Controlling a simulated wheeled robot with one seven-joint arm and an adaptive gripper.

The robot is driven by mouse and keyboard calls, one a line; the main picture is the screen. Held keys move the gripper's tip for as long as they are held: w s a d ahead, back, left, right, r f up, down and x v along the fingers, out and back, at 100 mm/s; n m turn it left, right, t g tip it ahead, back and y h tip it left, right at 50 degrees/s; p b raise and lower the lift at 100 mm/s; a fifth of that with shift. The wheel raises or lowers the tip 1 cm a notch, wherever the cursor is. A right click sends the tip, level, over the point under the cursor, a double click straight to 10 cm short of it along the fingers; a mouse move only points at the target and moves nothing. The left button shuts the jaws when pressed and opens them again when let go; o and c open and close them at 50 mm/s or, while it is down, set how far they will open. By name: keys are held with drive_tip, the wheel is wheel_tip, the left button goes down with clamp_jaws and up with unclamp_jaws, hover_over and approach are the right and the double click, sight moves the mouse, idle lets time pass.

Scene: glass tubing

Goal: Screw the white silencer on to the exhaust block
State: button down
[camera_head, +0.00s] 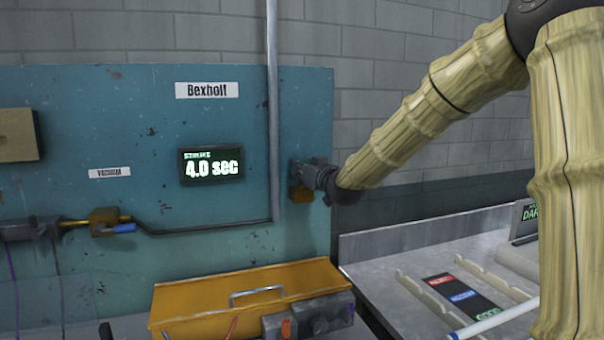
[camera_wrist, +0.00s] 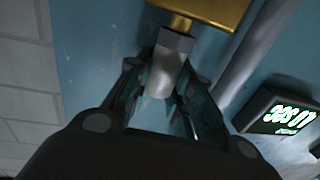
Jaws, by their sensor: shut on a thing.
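The white silencer (camera_wrist: 160,82) shows in the wrist view as a pale cylinder with a grey collar at its top end. My gripper (camera_wrist: 163,76) is shut on it, one finger on each side. The brass-coloured exhaust block (camera_wrist: 208,9) is at the top of the wrist view. A short brass stub runs from the block to the silencer's collar, and the two look in line and meeting; how far any thread is engaged cannot be seen. In the head view, my gripper (camera_head: 318,177) is at the panel's right edge, where the block (camera_head: 301,195) shows just below it. The silencer is hidden there.
A blue panel (camera_head: 120,160) carries a display (camera_head: 211,165) reading 4.0 sec and a vertical grey pipe (camera_head: 272,110) left of my gripper. A yellow toolbox (camera_head: 245,290) stands below. A grey bench (camera_head: 390,255) with racks is at right.

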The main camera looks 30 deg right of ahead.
drive_tip(key=shift+m+g+h+b, duration=0.6)
drive_tip(key=shift+m+h, duration=0.9)
drive_tip(key=shift+h, duration=0.8)
drive_tip(key=c, duration=1.3)
unclamp_jaws()
drive_tip(key=shift+s, duration=0.1)
drive_tip(key=shift+o, duration=0.2)
drive_tip(key=shift+n+y, duration=0.3)
drive_tip(key=shift+y, duration=0.2)
drive_tip(key=shift+d+n+t+y, duration=0.1)
drive_tip(key=shift+n+t+y, duration=0.2)
drive_tip(key=shift+t+y, duration=0.1)
drive_tip(key=shift+y, duration=0.3)
drive_tip(key=shift+n+y, duration=0.7)
drive_tip(key=shift+y, duration=0.1)
drive_tip(key=shift+r+n+t+y+p, duration=0.1)
drive_tip(key=shift+n+t+y+p, duration=0.2)
drive_tip(key=shift+n+y+p, duration=0.35)
